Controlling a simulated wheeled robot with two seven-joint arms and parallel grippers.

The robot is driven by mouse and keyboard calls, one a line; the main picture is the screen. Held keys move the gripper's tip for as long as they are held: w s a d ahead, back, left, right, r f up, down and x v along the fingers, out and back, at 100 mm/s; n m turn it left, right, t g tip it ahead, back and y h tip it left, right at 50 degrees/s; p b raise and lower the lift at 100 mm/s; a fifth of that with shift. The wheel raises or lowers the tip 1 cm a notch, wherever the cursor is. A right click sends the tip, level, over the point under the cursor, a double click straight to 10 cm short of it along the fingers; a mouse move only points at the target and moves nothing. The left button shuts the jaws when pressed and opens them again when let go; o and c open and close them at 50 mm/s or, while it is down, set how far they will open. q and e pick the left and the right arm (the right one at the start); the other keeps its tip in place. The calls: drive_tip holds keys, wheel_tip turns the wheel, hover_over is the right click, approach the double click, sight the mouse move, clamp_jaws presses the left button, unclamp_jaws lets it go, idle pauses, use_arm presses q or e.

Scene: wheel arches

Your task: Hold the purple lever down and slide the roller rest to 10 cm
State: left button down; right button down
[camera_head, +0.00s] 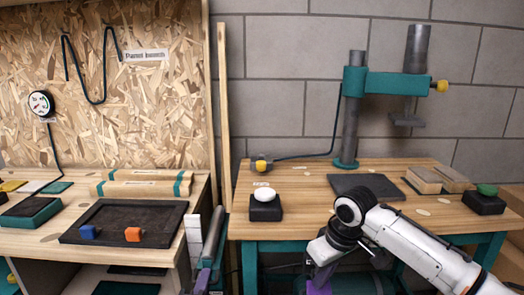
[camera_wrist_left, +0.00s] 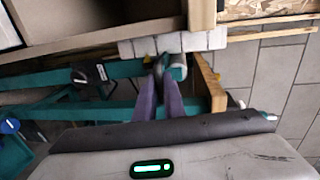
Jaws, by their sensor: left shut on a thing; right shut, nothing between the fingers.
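A slanting grey roller (camera_head: 214,238), seemingly part of the roller rest, stands on teal framing in the gap between the two benches. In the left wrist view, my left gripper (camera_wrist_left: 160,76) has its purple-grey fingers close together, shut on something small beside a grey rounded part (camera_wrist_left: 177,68). The fingers mostly hide what they hold. The left gripper cannot be made out in the head view. My right gripper (camera_head: 318,287) is low at the bottom edge before the right bench, shut and empty, with purple at its tip.
The left bench has a black tray (camera_head: 125,208) with blue and orange blocks. White blocks (camera_head: 194,237) stand beside the roller. The right bench (camera_head: 300,210) carries a black box with a white button (camera_head: 265,195) and a press stand (camera_head: 351,110). Teal beams (camera_wrist_left: 110,72) lie near the left fingers.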

use_arm(q)
drive_tip(key=shift+r, duration=0.1)
use_arm(e)
drive_tip(key=shift+f, duration=0.1)
use_arm(q)
drive_tip(key=shift+r, duration=3.85)
drive_tip(key=shift+f, duration=0.15)
use_arm(e)
drive_tip(key=w+v, duration=0.1)
drive_tip(key=v, duration=0.6)
drive_tip(key=shift+w+a+r, duration=0.2)
drive_tip(key=shift+w+a, duration=0.05)
drive_tip(key=shift+a, duration=0.15)
use_arm(q)
drive_tip(key=c, duration=1.6)
unclamp_jaws()
drive_tip(key=shift+f, duration=0.15)
drive_tip(key=shift+s+r, duration=0.25)
drive_tip(key=shift+s, duration=1.5)
drive_tip(key=shift+s+r, duration=0.2)
drive_tip(key=shift+s, duration=1.55)
